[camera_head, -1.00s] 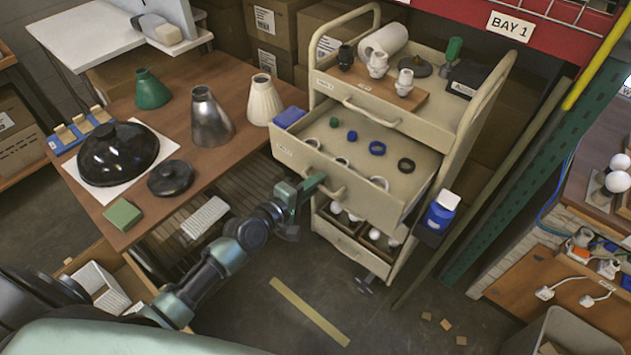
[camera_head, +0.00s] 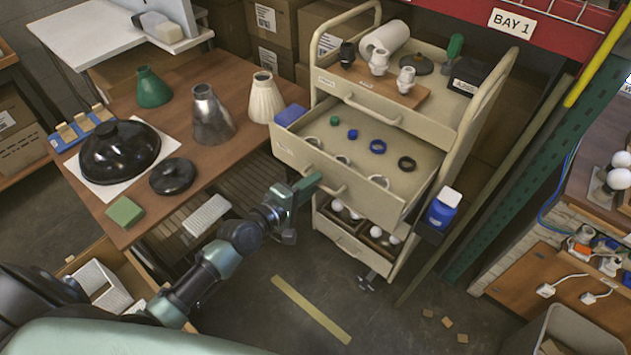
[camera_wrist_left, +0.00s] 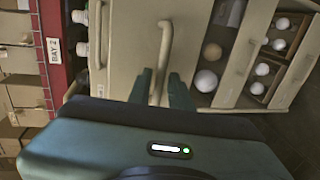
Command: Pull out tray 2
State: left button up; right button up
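The cart's middle tray (camera_head: 300,160), which I take to be tray 2, is extended far out, with several rings inside. Its label is too small to read surely. Its bar handle (camera_head: 338,190) also shows in the left wrist view (camera_wrist_left: 165,45). My left gripper (camera_head: 312,183) is at this handle. In the left wrist view its two fingers (camera_wrist_left: 161,88) stand either side of the bar with narrow gaps, so it looks open around the handle. My right gripper is not in view.
A lower tray (camera_head: 350,243) with bulbs is partly open beneath. A blue-and-white bottle (camera_head: 441,210) sits at the cart's right side. A wooden table (camera_head: 232,130) with lamp shades stands left. Floor in front is mostly clear.

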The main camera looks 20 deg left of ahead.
pick_arm(q)
jog(key=v, duration=0.6)
jog(key=shift+s, duration=0.25)
jog(key=shift+a, duration=0.15)
jog(key=s+a+f+m+g+y, duration=0.15)
jog(key=s+f, duration=0.35)
jog(key=f, duration=0.6)
jog(key=s+a+f+m+g+y, duration=0.1)
jog(key=s+f+m+g, duration=0.25)
jog(key=f, duration=0.65)
jog(key=s+a+f+m+g+y, duration=0.2)
jog(key=s+f, duration=0.3)
jog(key=f, duration=0.6)
jog(key=s+d+f+m+g, duration=0.1)
jog(key=s+f+m+g, duration=0.2)
jog(key=s+f, duration=0.4)
jog(key=s+d+f+m+g, duration=0.2)
jog(key=s+f+m, duration=0.4)
jog(key=s, duration=1.5)
notch_tip(320, 180, down, 2)
jog(key=shift+s+f+m+g+y, duration=0.25)
jog(key=shift+g+y, duration=0.2)
jog(key=shift+g, duration=0.35)
jog(key=shift+w+b, duration=0.1)
jog(key=shift+b, duration=0.2)
